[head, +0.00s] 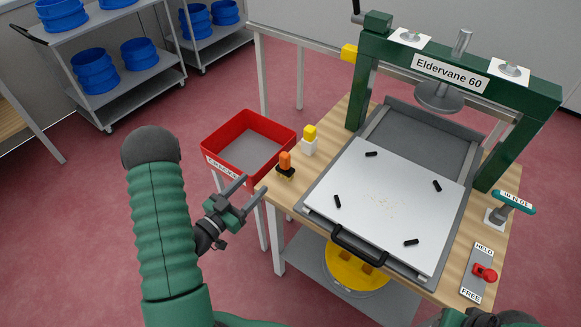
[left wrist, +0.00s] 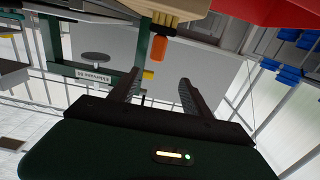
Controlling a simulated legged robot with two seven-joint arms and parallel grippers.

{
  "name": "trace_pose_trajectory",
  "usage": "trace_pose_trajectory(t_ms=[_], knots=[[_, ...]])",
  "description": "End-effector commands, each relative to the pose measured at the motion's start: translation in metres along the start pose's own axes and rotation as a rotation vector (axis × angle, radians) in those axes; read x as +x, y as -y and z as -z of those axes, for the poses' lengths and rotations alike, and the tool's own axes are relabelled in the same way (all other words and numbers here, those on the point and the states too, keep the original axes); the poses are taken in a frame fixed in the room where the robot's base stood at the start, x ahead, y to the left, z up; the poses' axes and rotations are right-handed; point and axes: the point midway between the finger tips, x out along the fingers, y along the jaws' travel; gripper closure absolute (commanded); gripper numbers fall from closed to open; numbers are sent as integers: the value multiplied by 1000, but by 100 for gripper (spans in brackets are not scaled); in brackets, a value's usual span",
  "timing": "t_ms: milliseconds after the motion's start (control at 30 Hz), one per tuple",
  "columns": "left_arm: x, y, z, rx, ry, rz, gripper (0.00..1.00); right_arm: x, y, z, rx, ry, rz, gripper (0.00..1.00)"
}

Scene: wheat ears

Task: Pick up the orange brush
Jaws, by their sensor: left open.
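The orange brush (head: 285,161) stands upright at the table's left edge, orange handle up over a dark base. In the left wrist view its orange handle (left wrist: 159,50) appears beyond the fingertips, roughly in line with the gap between them, with yellowish bristles above it in the picture. My left gripper (head: 251,187) is open and empty, to the left of the brush and apart from it. Both its fingers (left wrist: 158,84) show in the wrist view with nothing between them.
A red bin (head: 213,138) stands just left of the brush. A white block with a yellow top (head: 309,139) stands behind it. The green press frame (head: 367,75) and its white plate (head: 385,205) fill the table's right. A lever marked HELD and FREE (head: 485,272) is at front right.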

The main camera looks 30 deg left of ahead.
Motion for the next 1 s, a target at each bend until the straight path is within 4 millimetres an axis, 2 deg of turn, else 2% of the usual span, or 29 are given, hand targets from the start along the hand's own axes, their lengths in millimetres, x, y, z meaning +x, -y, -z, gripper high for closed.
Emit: trace_pose_trajectory(t_ms=[200,333,533,767,1000], knots=[[60,-7,5,8,-2,-6,44,-6,0,2,-1,0,0,64],[89,-9,4,10,0,-5,44,-8,0,2,0,0,0,64],[111,-6,3,5,0,-3,44,-10,0,2,0,0,0,64],[151,-8,2,5,2,-2,44,-13,0,3,0,0,0,64],[156,-9,2,6,2,-1,44,-13,0,3,0,0,0,64]])
